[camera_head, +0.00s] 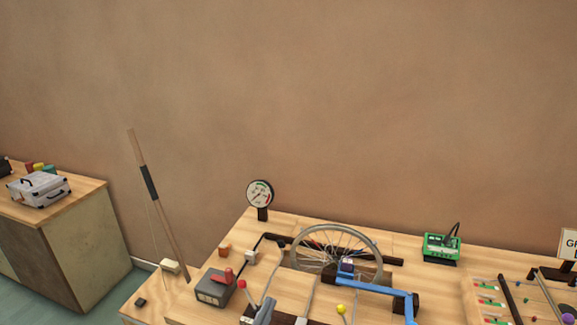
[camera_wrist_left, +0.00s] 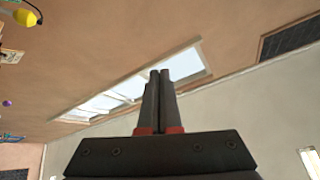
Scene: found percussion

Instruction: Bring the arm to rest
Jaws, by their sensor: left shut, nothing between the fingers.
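Most of my left arm is out of the head view. My right gripper is in neither view.
A spoked wheel (camera_head: 323,259) stands mid-bench beside a blue bar (camera_head: 375,287). A grey box (camera_head: 212,289), a round gauge (camera_head: 260,193) and a green device (camera_head: 441,247) are around it. A pole (camera_head: 157,205) leans on the wall. A metal case (camera_head: 39,190) lies on the left cabinet.

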